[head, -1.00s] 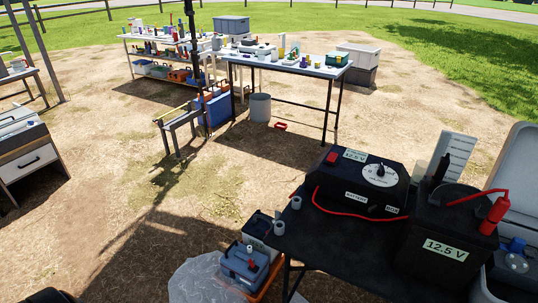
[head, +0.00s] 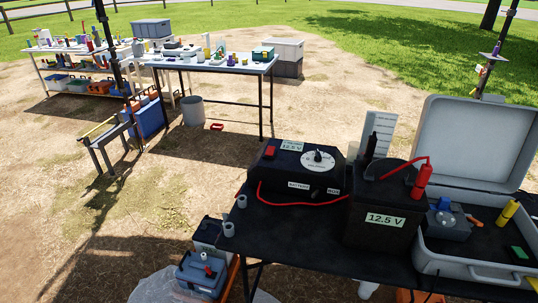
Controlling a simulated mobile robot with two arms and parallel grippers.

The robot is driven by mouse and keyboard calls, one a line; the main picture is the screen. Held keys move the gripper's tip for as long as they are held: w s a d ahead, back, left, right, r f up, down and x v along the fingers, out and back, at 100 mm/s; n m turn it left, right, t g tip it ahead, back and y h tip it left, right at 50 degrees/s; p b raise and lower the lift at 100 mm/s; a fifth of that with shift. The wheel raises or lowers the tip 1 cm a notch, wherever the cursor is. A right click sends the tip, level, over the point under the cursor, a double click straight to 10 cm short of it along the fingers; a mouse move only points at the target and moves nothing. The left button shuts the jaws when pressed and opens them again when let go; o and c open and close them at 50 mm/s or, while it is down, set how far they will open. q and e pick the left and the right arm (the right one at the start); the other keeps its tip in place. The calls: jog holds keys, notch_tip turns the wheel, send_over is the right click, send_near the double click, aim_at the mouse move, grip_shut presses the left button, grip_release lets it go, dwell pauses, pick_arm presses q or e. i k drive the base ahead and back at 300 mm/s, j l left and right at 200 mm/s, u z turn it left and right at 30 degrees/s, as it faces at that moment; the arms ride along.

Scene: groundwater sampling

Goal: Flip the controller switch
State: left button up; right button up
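The controller (head: 298,170) is a black box on the dark table (head: 285,240) at the right of the head view. It has a white round dial (head: 318,160) with a dark knob on top, a "12.5 V" label, and a red switch or button (head: 269,152) at its left end. The switch's exact position is too small to tell. A red cable runs along its front towards the black battery (head: 385,205), which also has a "12.5 V" label and a red clamp (head: 422,182). Neither of my grippers shows in the view.
An open grey case (head: 470,262) with tools stands right of the battery. Two small grey cups (head: 229,229) sit at the table's left edge. Farther tables (head: 215,68) hold equipment; open dirt lies between.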

aim_at(270, 150)
jog(key=j+z, duration=0.1)
jog(key=z, duration=0.25)
jog(key=i+j+z, duration=0.1)
jog(key=z, duration=0.3)
jog(key=j+z, duration=0.15)
jog(key=z, duration=0.2)
jog(key=j+z, duration=0.3)
jog(key=j, duration=0.75)
jog(key=j+z, duration=0.3)
jog(key=j, duration=0.75)
